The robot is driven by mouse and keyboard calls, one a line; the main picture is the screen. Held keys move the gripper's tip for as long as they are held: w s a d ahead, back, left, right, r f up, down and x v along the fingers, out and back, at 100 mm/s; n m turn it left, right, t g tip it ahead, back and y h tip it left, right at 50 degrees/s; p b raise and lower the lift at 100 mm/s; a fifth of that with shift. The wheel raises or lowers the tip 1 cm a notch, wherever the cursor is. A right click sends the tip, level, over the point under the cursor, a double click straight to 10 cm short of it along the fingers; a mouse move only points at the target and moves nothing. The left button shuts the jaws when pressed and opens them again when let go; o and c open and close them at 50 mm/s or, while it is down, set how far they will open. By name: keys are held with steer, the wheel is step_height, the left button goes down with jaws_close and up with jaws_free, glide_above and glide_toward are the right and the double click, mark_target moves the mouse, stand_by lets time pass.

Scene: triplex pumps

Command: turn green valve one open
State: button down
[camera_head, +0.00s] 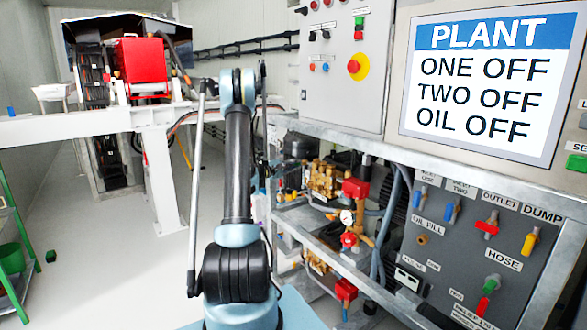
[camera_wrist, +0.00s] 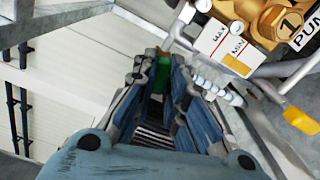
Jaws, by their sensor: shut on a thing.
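The green valve one handle (camera_wrist: 162,73) shows as a small green piece between the fingers in the wrist view. My gripper (camera_wrist: 158,60) is shut on it, with a blue finger on each side. Most of the handle and the valve body are hidden by the fingers, so I cannot tell its angle. In the head view my arm reaches toward the pump shelf; the gripper and the green valve cannot be made out there.
A brass pump part marked 1 (camera_wrist: 285,20) and a MAX/MIN label (camera_wrist: 228,45) are close on the right. A yellow handle (camera_wrist: 300,120) is lower right. In the head view, a screen (camera_head: 480,85) reads ONE OFF, TWO OFF, OIL OFF. Open floor lies left.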

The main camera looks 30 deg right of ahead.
steer(key=n, duration=0.7)
steer(key=shift+f, duration=0.1)
steer(key=n, duration=0.3)
steer(key=shift+n, duration=2.6)
steer(key=c, duration=1.6)
jaws_free()
steer(key=a, duration=1.2)
steer(key=shift+s, duration=0.4)
